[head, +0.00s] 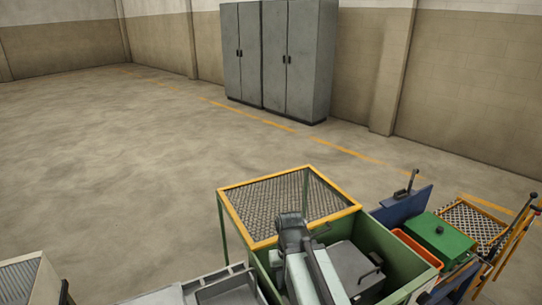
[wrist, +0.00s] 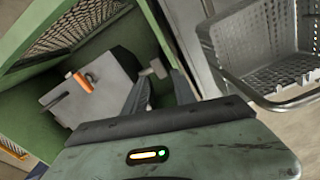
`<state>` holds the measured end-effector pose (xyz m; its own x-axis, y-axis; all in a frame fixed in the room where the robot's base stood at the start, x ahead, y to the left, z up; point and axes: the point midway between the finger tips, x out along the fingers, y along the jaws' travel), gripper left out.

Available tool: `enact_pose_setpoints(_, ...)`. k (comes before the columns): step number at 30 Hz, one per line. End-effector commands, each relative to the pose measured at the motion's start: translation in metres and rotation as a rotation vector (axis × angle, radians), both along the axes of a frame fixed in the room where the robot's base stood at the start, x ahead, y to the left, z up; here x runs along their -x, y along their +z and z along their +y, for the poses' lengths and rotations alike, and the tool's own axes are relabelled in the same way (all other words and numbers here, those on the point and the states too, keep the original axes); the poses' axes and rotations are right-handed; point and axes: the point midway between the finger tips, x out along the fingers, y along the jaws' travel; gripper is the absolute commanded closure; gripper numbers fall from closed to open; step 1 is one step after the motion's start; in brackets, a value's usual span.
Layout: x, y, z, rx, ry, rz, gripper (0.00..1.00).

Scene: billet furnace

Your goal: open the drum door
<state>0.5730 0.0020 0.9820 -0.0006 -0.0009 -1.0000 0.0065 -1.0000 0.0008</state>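A green-walled enclosure (head: 385,240) with a yellow-framed mesh panel stands in front of me. Inside is a grey panel (head: 352,268) with a dark handle (head: 369,272). The wrist view shows a grey plate (wrist: 105,85) with an orange grip (wrist: 83,82) and a dark handle (wrist: 54,101). Which part is the drum door, I cannot tell for sure. My gripper (wrist: 158,88) points into the enclosure, right of the plate and apart from its orange grip. Its two dark fingers are spread, with nothing visibly held. In the head view my arm hides part of the interior.
A perforated metal basket (wrist: 270,45) is close on the right in the wrist view. In the head view, a green box (head: 440,236), an orange tray (head: 416,250) and blue panels (head: 402,208) stand right of the enclosure. Grey cabinets (head: 278,58) stand far behind; the left floor is clear.

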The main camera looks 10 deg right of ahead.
Motion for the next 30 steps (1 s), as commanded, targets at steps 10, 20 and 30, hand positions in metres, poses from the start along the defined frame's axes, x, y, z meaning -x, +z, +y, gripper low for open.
enact_pose_setpoints(10,-0.036,0.0,0.005,-0.049,-0.308,-0.039,0.67)
enact_pose_setpoints(20,-0.092,-0.011,-0.187,-0.165,-0.999,-0.098,0.67)
enact_pose_setpoints(30,-0.034,-0.019,-0.354,-0.174,-1.285,-0.129,0.67)
